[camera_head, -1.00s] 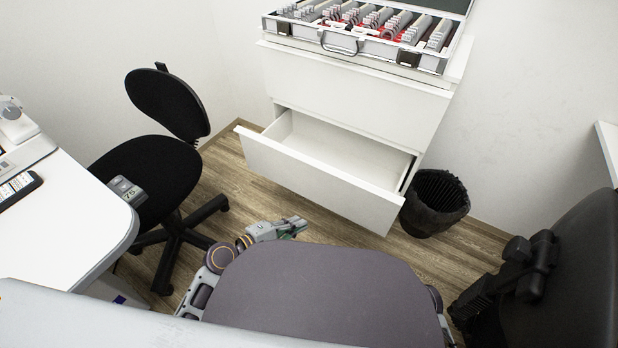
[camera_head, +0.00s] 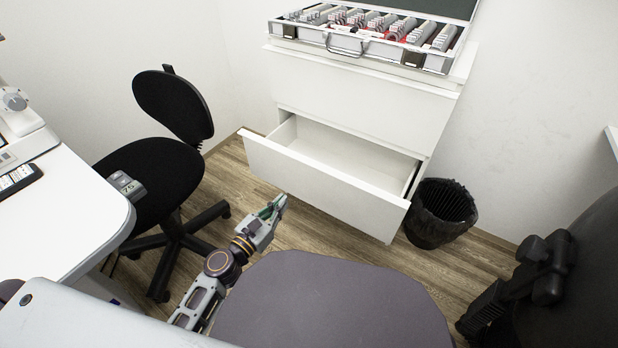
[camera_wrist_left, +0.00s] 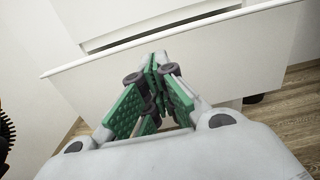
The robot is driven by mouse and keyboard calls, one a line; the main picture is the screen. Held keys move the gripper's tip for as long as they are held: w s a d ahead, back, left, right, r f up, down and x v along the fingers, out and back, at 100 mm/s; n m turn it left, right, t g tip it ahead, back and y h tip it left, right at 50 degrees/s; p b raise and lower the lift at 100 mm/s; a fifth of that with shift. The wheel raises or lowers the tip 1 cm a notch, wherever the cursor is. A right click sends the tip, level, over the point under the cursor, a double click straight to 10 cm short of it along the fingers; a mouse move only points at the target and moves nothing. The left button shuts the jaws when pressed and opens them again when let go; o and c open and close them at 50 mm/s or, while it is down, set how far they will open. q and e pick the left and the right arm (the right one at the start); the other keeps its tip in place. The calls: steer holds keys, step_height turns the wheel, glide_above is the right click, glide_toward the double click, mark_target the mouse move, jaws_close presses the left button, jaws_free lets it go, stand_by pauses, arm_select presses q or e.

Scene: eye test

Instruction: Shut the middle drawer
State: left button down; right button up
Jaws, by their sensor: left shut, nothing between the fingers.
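A white drawer cabinet (camera_head: 365,100) stands against the back wall. Its upper drawer is shut. The drawer below it (camera_head: 322,190) is pulled well out, and its empty inside shows. Whether another drawer sits under it is hidden in the head view. My left gripper (camera_head: 278,203) is shut and empty, in front of the drawer's front panel, left of its middle and near its lower edge in the picture. In the left wrist view, the closed green-padded fingers (camera_wrist_left: 158,64) point at the drawer front (camera_wrist_left: 230,55); I cannot tell whether they touch. My right gripper is not in view.
An open case of lenses (camera_head: 370,42) lies on the cabinet. A black bin (camera_head: 440,213) stands right of the drawer. A black swivel chair (camera_head: 160,165) is at left, beside a white desk (camera_head: 75,215). A dark chair (camera_head: 570,290) is at lower right. Wooden floor lies before the drawer.

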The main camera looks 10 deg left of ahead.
arm_select(q)
steer(key=shift+w, duration=0.1)
stand_by(0.3)
steer(key=p+x, duration=0.1)
steer(key=x, duration=1.2)
steer(key=shift+w+d+p, duration=0.15)
steer(key=shift+w+p, duration=0.15)
steer(key=shift+w, duration=0.05)
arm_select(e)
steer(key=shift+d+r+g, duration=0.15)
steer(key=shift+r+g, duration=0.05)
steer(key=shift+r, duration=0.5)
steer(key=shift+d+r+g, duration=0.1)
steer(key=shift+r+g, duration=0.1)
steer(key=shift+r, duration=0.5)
arm_select(q)
steer(key=shift+w+d, duration=0.1)
steer(key=shift+w, duration=0.1)
